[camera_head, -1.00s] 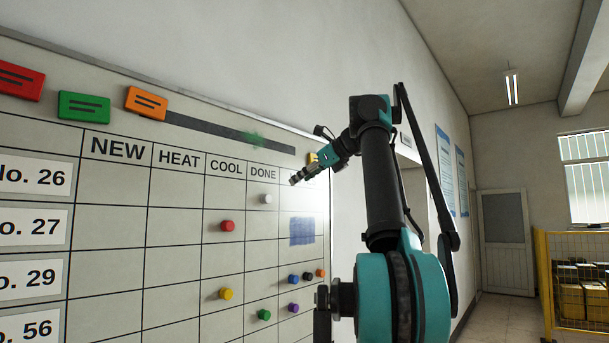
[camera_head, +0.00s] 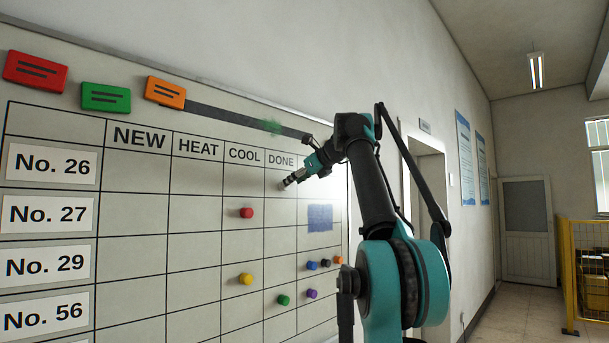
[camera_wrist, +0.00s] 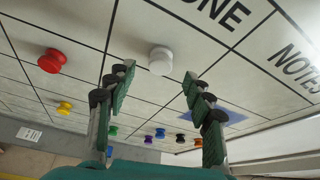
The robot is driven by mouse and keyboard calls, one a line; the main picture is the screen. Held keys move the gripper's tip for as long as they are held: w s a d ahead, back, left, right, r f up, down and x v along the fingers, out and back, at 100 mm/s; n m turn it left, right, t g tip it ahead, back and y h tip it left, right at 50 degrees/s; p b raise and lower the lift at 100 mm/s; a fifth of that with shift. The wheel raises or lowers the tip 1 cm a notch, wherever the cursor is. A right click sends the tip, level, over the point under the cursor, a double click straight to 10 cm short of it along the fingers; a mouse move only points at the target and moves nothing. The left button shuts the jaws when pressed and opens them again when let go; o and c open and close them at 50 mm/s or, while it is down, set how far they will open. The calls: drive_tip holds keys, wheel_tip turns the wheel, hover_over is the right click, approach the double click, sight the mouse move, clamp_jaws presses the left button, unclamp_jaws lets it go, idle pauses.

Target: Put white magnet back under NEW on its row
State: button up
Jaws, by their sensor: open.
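The white magnet (camera_wrist: 161,60) is on the board under DONE, in the No. 26 row. In the wrist view it shows just beyond and between my open fingertips; no contact with either finger is visible. In the head view my gripper (camera_head: 290,181) covers it. My gripper also shows in the wrist view (camera_wrist: 158,80), its two fingers spread with nothing between them. The NEW heading (camera_head: 139,138) is at the left of the board, and the cell under it in the No. 26 row (camera_head: 135,168) is bare.
A red magnet (camera_head: 246,213) is under COOL in the No. 27 row, with a yellow magnet (camera_head: 245,279) lower down. Green (camera_head: 283,300), purple, blue, black and orange magnets sit lower right. Coloured tags line the board's top. The NEW and HEAT columns are clear.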

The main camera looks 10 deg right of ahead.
drive_tip(key=shift+x, duration=1.75)
drive_tip(key=shift+c, duration=0.2)
clamp_jaws()
drive_tip(key=s+d, duration=0.4)
drive_tip(key=s, duration=0.1)
drive_tip(key=shift+s, duration=0.35)
